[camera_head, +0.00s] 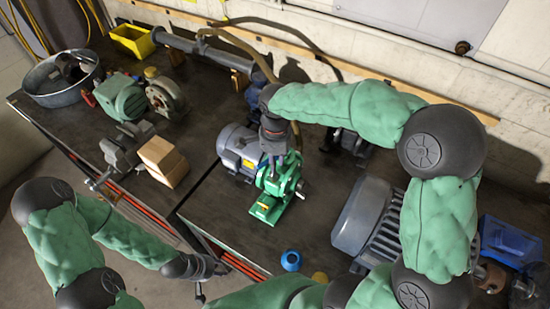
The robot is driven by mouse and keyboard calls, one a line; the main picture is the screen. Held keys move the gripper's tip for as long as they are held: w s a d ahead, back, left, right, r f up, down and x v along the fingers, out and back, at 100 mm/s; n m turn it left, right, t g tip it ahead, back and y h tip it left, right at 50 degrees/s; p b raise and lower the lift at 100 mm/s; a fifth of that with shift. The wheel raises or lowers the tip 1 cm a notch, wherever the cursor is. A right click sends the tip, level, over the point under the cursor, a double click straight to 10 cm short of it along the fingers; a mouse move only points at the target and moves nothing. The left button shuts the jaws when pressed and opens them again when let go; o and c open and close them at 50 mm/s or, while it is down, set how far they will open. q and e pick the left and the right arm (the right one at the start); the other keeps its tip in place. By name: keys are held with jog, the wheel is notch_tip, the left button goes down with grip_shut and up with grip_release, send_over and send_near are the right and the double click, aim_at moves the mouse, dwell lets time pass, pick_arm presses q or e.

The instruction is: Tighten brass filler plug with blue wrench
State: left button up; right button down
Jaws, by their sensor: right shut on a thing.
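A green pump (268,208) sits on the dark bench, joined to a blue-grey motor (238,150) with a yellow label. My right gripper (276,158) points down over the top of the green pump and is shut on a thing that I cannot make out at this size. I cannot pick out the brass filler plug; the gripper covers part of the pump's top. No blue wrench shows clearly. My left gripper (201,286) hangs low at the bench's front edge, away from the pump; its fingers are too small to read.
A large grey finned motor (362,213) stands right of the pump. A small blue round piece (291,260) and a yellow one (320,277) lie in front. A blue crate (510,240) is right.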

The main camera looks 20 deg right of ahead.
jog(key=shift+f, duration=0.2)
jog(key=shift+f+b, duration=0.65)
jog(key=shift+f, duration=0.05)
